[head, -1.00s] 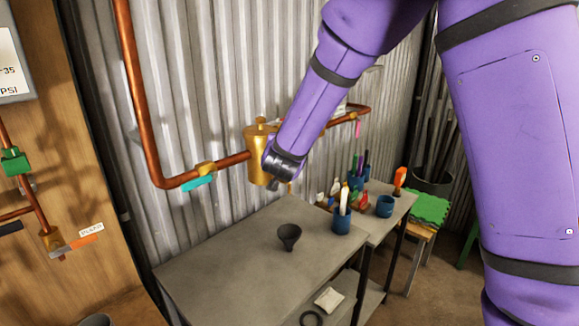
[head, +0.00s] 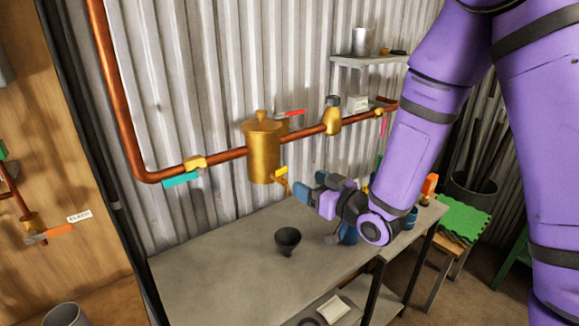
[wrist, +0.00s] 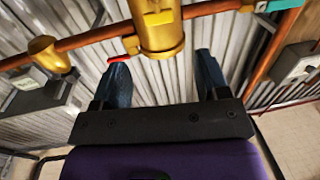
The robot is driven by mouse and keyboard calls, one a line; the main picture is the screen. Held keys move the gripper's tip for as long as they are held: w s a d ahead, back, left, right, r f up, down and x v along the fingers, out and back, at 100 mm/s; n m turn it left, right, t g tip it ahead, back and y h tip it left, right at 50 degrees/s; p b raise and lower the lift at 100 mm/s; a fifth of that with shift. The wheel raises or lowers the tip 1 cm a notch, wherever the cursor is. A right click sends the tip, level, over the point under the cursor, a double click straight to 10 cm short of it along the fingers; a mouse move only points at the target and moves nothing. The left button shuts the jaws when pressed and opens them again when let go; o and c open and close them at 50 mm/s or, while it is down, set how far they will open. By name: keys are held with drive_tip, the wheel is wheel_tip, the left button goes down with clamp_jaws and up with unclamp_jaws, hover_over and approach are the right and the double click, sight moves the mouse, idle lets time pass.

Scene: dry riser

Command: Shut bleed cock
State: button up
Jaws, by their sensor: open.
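A brass vessel (head: 263,150) sits in the copper pipe along the corrugated wall. At its lower right is a small cock with a yellow lever (head: 281,171) and a downturned spout (head: 286,187); it looks like the bleed cock, though I read no label on it. The lever slants up to the right.
A teal lever (head: 181,180) hangs left on the pipe. A red lever (head: 293,112) is behind the vessel, a brass valve (head: 332,118) to its right. A black funnel (head: 288,241) stands on the grey bench (head: 210,270). A shelf (head: 370,60) is above right.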

sight(282, 169)
drive_tip(key=x, duration=1)
drive_tip(key=shift+w+a, duration=0.15)
drive_tip(key=shift+w, duration=0.1)
drive_tip(key=c, duration=0.9)
